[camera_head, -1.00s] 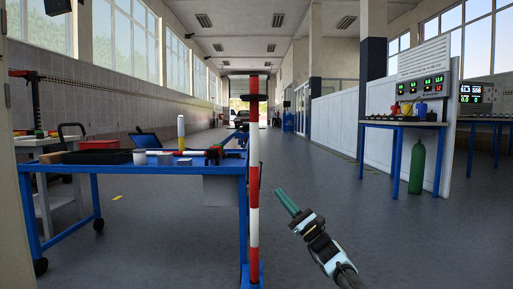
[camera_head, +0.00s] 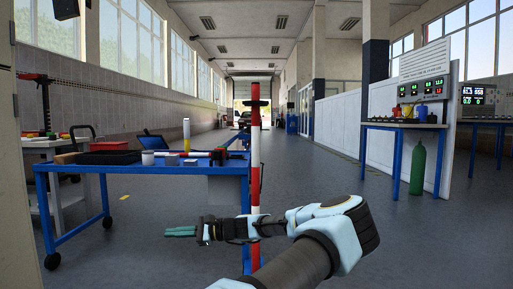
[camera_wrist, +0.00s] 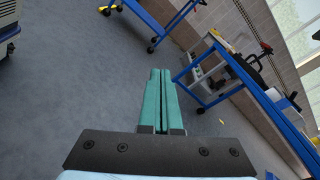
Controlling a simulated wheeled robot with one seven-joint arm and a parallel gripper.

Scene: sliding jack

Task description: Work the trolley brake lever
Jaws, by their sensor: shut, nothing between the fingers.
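The trolley (camera_head: 150,169) is a blue wheeled bench at left in the head view, with black castors (camera_head: 52,261) at its left end. I cannot pick out its brake lever for sure in either view. My gripper (camera_head: 167,232) shows below the trolley's top in the head view, with its green fingers pointing left. The fingers are shut and empty, apart from anything I can see. In the wrist view the fingers (camera_wrist: 160,74) lie side by side over grey floor, with blue wheeled frames beyond.
A red-and-white post (camera_head: 255,135) stands at the trolley's right end, partly behind my arm. A black tray (camera_head: 108,157) and small items lie on the trolley. A blue-legged bench (camera_head: 398,155) and a green cylinder (camera_head: 417,168) stand at right. The middle floor is clear.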

